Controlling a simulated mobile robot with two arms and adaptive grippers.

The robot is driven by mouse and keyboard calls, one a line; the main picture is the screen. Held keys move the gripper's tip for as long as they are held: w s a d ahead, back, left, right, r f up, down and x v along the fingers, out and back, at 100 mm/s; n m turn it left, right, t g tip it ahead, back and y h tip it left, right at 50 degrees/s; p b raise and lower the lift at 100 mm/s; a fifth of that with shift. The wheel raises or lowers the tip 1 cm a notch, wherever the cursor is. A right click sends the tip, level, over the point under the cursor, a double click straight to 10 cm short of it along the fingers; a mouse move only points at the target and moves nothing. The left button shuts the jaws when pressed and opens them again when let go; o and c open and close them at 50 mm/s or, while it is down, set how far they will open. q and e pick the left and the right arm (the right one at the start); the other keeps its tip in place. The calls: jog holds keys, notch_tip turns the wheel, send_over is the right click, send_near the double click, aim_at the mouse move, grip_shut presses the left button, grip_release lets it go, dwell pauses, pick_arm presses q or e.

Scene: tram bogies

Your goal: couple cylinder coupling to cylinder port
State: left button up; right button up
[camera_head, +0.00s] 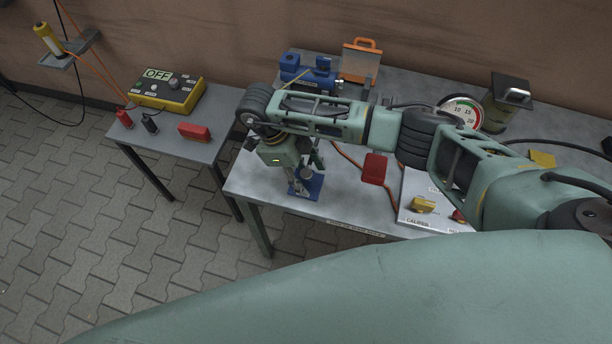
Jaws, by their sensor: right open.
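My right gripper (306,168) points down over the near left part of the grey table, just above a small blue plate (307,187) with a metal fitting (304,173) on it. The gripper is open; its fingers partly hide the fitting, and I cannot tell whether they touch it. I cannot tell for sure which part is the cylinder coupling or the cylinder port. My left gripper is not in view.
A panel marked CALIPER (409,217) with a yellow knob (423,204) lies right of the gripper. A blue pump (307,70), a dial gauge (461,113) and a dark canister (508,103) stand behind. A side table (166,141) holds a yellow box (166,94) reading OFF.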

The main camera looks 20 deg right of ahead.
aim_at(305, 173)
jog(key=shift+c, duration=0.4)
jog(key=c, duration=1.1)
notch_tip(305, 173, up, 9)
jog(key=shift+r+b, duration=0.1)
jog(key=shift+b, duration=0.45)
jog(key=shift+r, duration=0.45)
